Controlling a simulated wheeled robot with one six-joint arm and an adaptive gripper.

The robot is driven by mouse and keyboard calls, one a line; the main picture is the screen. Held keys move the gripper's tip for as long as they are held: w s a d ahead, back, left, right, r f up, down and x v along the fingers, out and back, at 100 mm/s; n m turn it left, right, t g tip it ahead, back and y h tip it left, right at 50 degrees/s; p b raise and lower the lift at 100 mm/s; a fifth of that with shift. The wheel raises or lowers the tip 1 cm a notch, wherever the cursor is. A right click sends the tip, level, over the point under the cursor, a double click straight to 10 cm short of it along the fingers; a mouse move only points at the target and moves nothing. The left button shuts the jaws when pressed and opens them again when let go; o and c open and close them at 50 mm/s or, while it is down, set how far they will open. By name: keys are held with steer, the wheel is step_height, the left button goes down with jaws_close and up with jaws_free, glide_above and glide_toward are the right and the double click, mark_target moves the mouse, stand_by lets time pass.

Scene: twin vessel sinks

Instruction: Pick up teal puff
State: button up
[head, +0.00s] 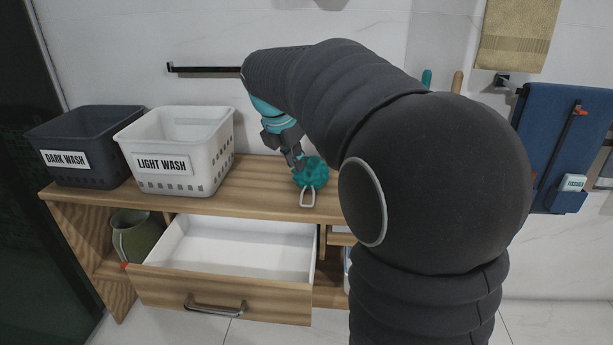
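The teal puff (313,174) is on the wooden counter top, right of the white basket, with its pale loop handle (308,197) lying toward the front edge. My gripper (298,164) points down at the puff's upper left side, at or touching it. The fingertips are small and partly merge with the puff, so I cannot tell how far apart they are or whether they hold it. The puff appears to rest on the counter. My dark arm covers the counter to the right.
A white "LIGHT WASH" basket (187,179) and a dark "DARK WASH" basket (65,176) stand left on the counter (250,188). Below, an empty white drawer (240,250) is pulled open. A green pitcher (135,237) sits on the lower left shelf. Towels hang at right.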

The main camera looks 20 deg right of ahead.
mark_target(309, 182)
steer(key=d+f+n, duration=0.1)
steer(key=f+n, duration=0.1)
steer(key=w+d+f+n, duration=0.1)
steer(key=f+n, duration=0.1)
steer(key=d+f+n+b, duration=0.1)
steer(key=d+f+n, duration=0.1)
steer(key=n, duration=0.1)
steer(key=shift+w+f, duration=0.1)
steer(key=shift+w, duration=0.15)
steer(key=shift+s+x, duration=0.15)
steer(key=shift+x, duration=1.15)
steer(key=shift+s+x, duration=0.1)
steer(key=shift+x, duration=1.15)
jaws_close()
